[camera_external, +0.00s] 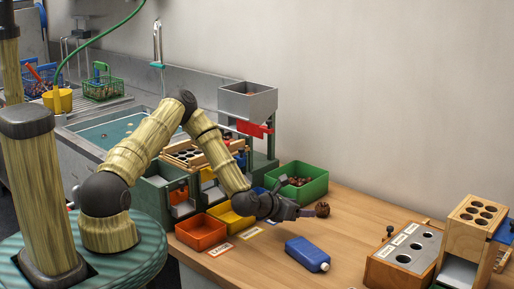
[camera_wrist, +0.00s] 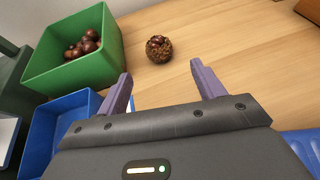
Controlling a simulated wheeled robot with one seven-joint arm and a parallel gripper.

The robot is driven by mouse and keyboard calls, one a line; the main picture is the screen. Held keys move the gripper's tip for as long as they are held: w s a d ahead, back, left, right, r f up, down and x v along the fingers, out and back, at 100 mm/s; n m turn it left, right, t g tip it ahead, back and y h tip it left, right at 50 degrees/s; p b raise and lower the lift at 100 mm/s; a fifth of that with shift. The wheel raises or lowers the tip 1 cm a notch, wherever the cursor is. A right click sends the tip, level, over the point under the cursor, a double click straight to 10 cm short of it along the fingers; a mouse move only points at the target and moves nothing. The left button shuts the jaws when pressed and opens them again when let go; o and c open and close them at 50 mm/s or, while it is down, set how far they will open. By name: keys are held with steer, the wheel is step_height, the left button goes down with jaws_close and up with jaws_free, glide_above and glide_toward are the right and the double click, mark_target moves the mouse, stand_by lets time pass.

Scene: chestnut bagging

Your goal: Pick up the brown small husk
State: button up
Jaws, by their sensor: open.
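A small round brown husk (camera_wrist: 159,48) with a rough, speckled surface lies on the wooden table in the wrist view, ahead of my gripper. It also shows in the external view (camera_external: 322,209), right beside my gripper's tips. My gripper (camera_wrist: 156,88) is open, its two purple fingers apart with nothing between them. The husk lies beyond the fingertips, roughly in line with the gap. In the external view my gripper (camera_external: 297,212) is low over the table.
A green bin (camera_wrist: 88,70) with several brown chestnuts stands left of the husk. A blue bin (camera_wrist: 52,135) is nearer. A blue bottle (camera_external: 303,252) lies on the table (camera_external: 345,225). Wooden stands with holes (camera_external: 408,250) are at the right. The table right of the husk is clear.

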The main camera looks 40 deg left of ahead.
mark_target(317, 209)
steer(key=shift+x, duration=2.15)
steer(key=shift+p+x, duration=0.35)
steer(key=shift+x, duration=2.25)
steer(key=shift+a+f, duration=0.1)
steer(key=shift+a, duration=0.05)
steer(key=c, duration=1.1)
